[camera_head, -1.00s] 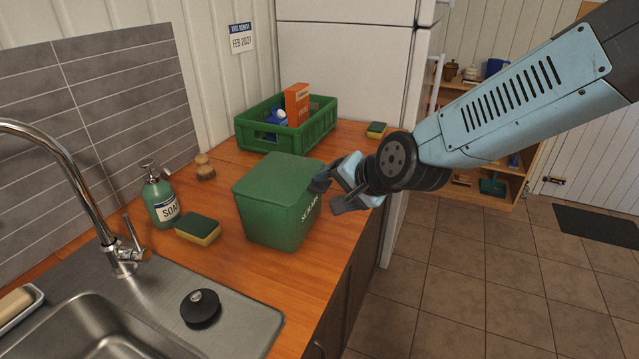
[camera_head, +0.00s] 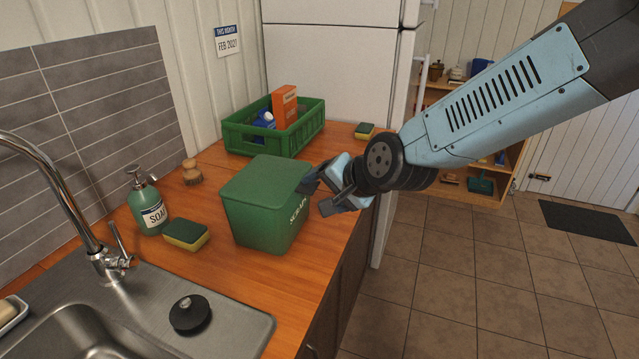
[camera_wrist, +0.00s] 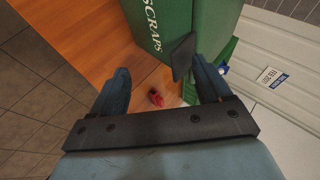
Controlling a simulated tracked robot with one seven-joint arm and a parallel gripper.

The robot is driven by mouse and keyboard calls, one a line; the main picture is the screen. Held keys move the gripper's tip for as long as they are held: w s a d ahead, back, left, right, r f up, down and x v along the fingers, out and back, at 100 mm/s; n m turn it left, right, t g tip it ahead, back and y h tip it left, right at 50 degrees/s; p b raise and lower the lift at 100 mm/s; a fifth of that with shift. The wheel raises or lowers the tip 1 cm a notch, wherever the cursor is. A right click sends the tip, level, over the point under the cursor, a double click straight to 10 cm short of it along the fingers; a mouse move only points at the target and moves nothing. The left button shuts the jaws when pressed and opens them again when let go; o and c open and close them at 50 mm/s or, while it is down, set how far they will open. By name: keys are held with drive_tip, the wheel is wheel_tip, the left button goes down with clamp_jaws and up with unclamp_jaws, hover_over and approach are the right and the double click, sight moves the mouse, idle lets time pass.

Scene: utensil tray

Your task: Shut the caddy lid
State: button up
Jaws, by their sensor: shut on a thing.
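The green caddy (camera_head: 262,226), marked SCRAPS, stands upright on the wooden counter. Its green lid (camera_head: 265,178) lies flat across the top in the head view; whether it is fully seated I cannot tell. My gripper (camera_head: 318,192) is at the caddy's upper right edge, touching or very near the lid's edge. In the wrist view, the caddy (camera_wrist: 165,22) is at the top, and a dark tab (camera_wrist: 183,56) reaches down beside the right finger of my gripper (camera_wrist: 158,72). My gripper is shut on the lid's edge or tab, though the exact contact is unclear.
A green crate (camera_head: 238,138) with a blue bottle and orange box stands behind the caddy. A sponge (camera_head: 186,235) and soap bottle (camera_head: 149,205) are left, near the sink (camera_head: 110,330). A small red thing (camera_wrist: 155,97) shows in the wrist view. Open floor lies right.

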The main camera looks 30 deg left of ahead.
drive_tip(key=shift+d+f, duration=0.3)
drive_tip(key=shift+w+d+r, duration=0.15)
drive_tip(key=shift+d+r, duration=0.35)
drive_tip(key=c, duration=0.4)
drive_tip(key=v, duration=1.2)
drive_tip(key=shift+s+r, duration=0.25)
idle(1.5)
idle(0.5)
